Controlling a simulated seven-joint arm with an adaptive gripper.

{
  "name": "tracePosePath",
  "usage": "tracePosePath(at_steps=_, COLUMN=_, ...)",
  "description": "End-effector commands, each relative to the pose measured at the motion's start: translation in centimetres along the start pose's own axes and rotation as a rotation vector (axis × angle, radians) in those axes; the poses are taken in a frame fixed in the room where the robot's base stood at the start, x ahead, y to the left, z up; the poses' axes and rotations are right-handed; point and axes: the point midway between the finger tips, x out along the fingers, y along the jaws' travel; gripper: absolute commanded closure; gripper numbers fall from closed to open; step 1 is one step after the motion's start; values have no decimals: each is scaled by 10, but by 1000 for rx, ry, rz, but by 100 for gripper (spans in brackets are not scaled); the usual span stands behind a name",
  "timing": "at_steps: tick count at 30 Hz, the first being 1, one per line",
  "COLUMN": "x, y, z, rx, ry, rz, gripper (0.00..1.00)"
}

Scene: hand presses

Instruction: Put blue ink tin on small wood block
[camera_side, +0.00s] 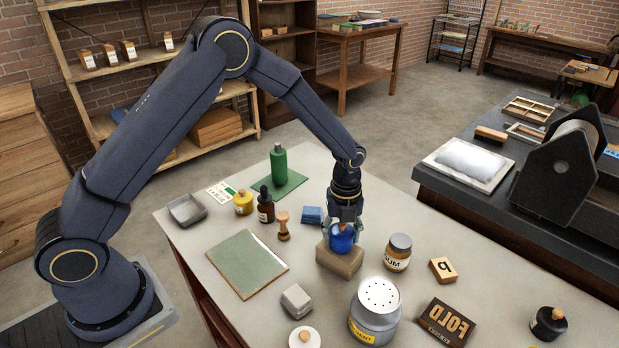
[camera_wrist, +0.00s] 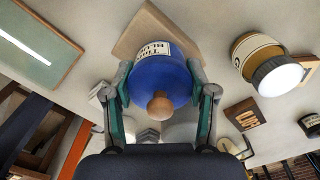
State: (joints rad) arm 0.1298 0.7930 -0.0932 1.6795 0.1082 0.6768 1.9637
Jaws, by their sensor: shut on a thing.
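The blue ink tin (camera_side: 341,240) has a pale label and a round wooden knob on its lid. My gripper (camera_side: 342,230) points down with its fingers shut on the tin's sides. In the wrist view the tin (camera_wrist: 158,82) sits between the two fingers (camera_wrist: 160,92). The small wood block (camera_side: 338,264) lies on the table directly under the tin. The tin is over the block's top, resting on it or just above it; I cannot tell which. In the wrist view the block (camera_wrist: 140,33) shows behind the tin, which partly hides it.
A gum jar (camera_side: 398,252) stands close to the block's right. A green mat (camera_side: 246,264) lies further left.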

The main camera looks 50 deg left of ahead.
Motion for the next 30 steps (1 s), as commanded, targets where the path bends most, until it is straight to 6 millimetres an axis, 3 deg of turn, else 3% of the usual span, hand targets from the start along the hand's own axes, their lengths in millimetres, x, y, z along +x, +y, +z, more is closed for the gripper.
tracePosePath(at_steps=11, x=6, y=0, z=0, rx=0, ry=-1, rz=-2, gripper=100)
tracePosePath(at_steps=12, x=7, y=0, z=0, rx=0, ry=0, rz=-1, gripper=41)
tracePosePath(at_steps=18, x=7, y=0, z=0, rx=0, ry=0, rz=-1, gripper=20)
tracePosePath(at_steps=30, x=1, y=0, z=0, rx=-1, ry=-1, rz=-2, gripper=18)
